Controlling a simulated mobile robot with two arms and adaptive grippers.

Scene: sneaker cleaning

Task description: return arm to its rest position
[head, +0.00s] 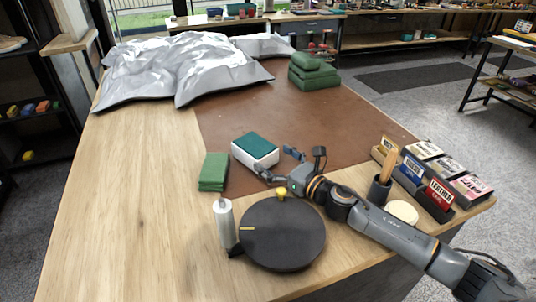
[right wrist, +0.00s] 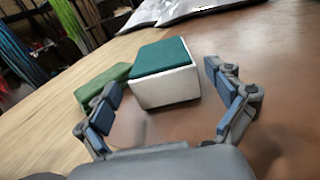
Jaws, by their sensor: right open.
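My right arm reaches in from the lower right in the head view. Its gripper (head: 277,163) is open over the brown mat, with nothing between its fingers. A white block with a dark green top (head: 255,152) lies just beyond the fingertips. In the right wrist view the block (right wrist: 165,88) shows ahead between the two spread fingers (right wrist: 162,90), and it looks apart from them. My left gripper is not in view.
Green folded cloth (head: 213,172), a pale bottle (head: 224,222) and a round black turntable (head: 283,234) stand nearby. A brush holder (head: 380,190) and several boxes (head: 440,194) are near my right forearm. Silver sheeting (head: 180,65) covers the far left. The left wooden tabletop is clear.

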